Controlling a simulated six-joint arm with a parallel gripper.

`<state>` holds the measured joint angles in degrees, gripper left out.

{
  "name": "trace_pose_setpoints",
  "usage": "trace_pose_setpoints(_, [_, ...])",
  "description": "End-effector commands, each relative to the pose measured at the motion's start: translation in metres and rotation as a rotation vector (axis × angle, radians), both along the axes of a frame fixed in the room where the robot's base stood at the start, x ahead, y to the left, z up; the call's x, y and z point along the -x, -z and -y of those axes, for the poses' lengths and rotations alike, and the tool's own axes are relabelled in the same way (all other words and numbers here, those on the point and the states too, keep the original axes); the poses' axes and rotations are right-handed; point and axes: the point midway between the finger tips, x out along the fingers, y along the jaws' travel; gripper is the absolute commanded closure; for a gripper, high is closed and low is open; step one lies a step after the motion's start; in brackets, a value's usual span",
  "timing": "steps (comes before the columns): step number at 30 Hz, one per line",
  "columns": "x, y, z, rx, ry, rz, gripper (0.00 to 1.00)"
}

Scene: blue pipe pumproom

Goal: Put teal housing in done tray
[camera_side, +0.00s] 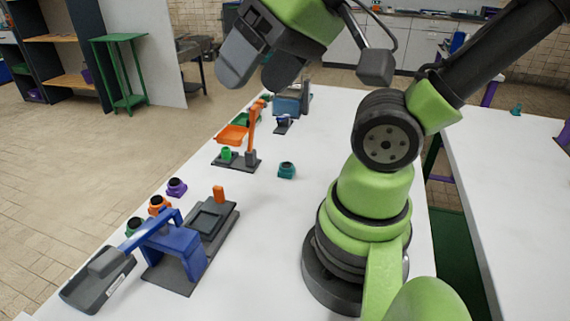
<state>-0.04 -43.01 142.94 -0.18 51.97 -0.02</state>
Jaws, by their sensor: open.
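A teal housing (287,170), small and round with a dark top opening, stands upright on the white table left of my arm's base. A second housing, dark green or teal (135,226), stands at the table's left edge, partly hidden by the blue fixture. My gripper (258,82) is open and empty, high above the far part of the table and well apart from the housings. I cannot tell which tray is the done tray. An orange tray (232,136) and a green tray (243,119) lie along the far left edge.
A blue press-like fixture (178,252) with a grey box end stands front left, beside a dark grey fixture (208,220). Orange (158,205) and purple (177,188) housings line the left edge. An orange-armed stand (252,140) holds a green part.

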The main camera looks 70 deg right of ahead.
Motion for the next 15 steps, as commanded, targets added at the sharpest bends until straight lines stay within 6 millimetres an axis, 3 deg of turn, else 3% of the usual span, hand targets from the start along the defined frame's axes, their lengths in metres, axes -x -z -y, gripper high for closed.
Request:
trace_pose_setpoints(8, [-0.001,-0.048,0.000,0.000,0.000,0.008,0.28])
trace_pose_setpoints(15, [-0.034,-0.064,0.046,0.033,0.215,-0.173,0.28])
